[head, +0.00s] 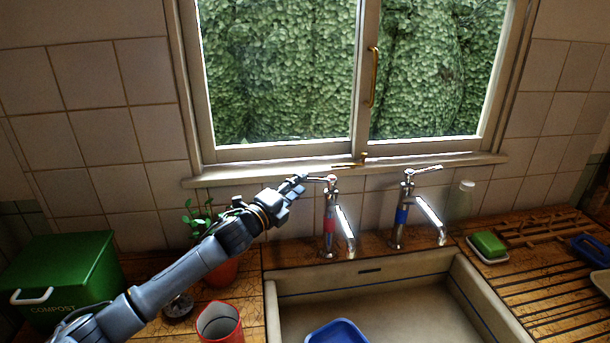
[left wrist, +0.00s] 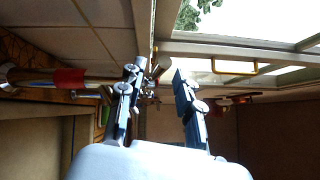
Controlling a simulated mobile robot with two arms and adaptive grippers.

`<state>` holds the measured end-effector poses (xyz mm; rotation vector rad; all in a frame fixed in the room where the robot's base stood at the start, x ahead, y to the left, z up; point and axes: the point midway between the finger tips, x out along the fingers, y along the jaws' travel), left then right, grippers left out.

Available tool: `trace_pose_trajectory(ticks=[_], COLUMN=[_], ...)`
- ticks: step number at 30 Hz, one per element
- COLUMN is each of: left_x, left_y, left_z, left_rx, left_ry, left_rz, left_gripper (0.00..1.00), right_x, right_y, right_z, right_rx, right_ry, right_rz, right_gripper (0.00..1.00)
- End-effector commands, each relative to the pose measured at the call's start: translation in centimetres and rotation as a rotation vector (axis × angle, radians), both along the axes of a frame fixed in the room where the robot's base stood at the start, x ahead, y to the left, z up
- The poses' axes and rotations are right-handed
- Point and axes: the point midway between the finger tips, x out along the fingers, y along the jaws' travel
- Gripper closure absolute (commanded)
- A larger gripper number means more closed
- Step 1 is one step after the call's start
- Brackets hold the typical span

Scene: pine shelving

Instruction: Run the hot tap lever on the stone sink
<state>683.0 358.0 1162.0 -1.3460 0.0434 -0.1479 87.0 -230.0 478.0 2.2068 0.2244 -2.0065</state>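The hot tap (head: 330,222), chrome with a red band, stands at the back left of the stone sink (head: 380,277). Its lever (head: 318,178) points left from its top. My left gripper (head: 299,183) is at the lever's left end; I cannot tell whether it touches. In the left wrist view the fingers (left wrist: 160,73) stand apart with a clear gap. The red-banded tap (left wrist: 68,78) lies to their left there, its top end partly hidden behind the left finger. My right gripper is out of view.
The blue-banded cold tap (head: 402,215) stands to the right. A potted plant (head: 222,270), a red cup (head: 219,323) and a green compost bin (head: 65,278) are at the left. A blue tub (head: 338,332) is in the sink. A window (head: 350,80) is behind.

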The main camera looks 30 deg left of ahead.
Motion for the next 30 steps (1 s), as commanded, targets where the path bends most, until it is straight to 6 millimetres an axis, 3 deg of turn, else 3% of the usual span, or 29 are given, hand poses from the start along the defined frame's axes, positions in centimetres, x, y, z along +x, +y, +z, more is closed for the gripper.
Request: trace_pose_trajectory(ticks=[7, 19, 24, 30], left_x=[2.8, 3.4, 3.4, 3.4], left_y=[-0.4, -0.5, -0.5, -0.5], left_z=[0.3, 0.2, 0.2, 0.2], left_rx=[-0.001, 0.001, 0.001, 0.001], left_ry=[-0.001, 0.0, 0.0, 0.0], left_rz=[0.0, -0.001, -0.001, -0.001], left_gripper=[0.65, 0.65, 0.98, 1.0], right_x=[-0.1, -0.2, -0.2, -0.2], right_y=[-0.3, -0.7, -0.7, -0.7], right_z=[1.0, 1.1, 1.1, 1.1], right_rx=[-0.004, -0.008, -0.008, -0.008], right_ry=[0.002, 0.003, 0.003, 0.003], right_rz=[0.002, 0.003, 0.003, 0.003], right_gripper=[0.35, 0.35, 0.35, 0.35])
